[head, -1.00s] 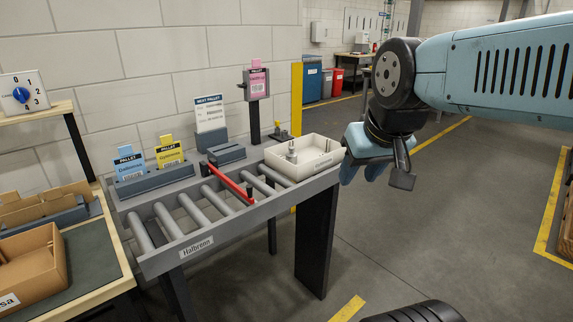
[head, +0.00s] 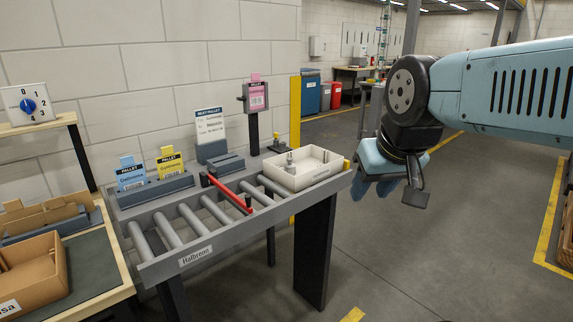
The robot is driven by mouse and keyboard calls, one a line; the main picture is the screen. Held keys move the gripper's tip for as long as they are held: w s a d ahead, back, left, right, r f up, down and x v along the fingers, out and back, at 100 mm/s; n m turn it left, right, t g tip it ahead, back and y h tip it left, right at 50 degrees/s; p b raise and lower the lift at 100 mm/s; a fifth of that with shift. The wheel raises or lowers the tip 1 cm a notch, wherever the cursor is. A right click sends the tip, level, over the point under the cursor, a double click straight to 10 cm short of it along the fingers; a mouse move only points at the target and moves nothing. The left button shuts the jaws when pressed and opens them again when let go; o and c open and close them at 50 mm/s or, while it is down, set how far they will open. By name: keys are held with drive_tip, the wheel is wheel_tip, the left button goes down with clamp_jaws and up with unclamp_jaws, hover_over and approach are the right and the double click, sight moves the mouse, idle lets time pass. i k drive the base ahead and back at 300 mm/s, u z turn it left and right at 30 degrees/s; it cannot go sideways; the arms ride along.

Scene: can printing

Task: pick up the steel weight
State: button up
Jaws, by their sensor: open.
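A small grey metal piece with a narrow top, which looks like the steel weight (head: 291,167), stands upright in the left part of a shallow cream tray (head: 318,178). The tray sits at the right end of the roller conveyor (head: 172,230). My gripper (head: 376,190) is to the right of the tray, beyond the conveyor's end, and points downward. It is apart from the weight and holds nothing that I can see. Its fingers are small and partly hidden behind its pale blue body, but they look open.
A red bar (head: 229,193) lies across the rollers left of the tray. Blue and yellow pallet cards (head: 171,164) stand in a holder behind the conveyor. A bench with a cardboard box (head: 33,275) is at left. The floor right of the conveyor is clear.

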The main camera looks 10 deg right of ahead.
sight(289, 167)
drive_tip(key=z, duration=0.35)
drive_tip(key=i, duration=1.5)
drive_tip(key=z, duration=0.3)
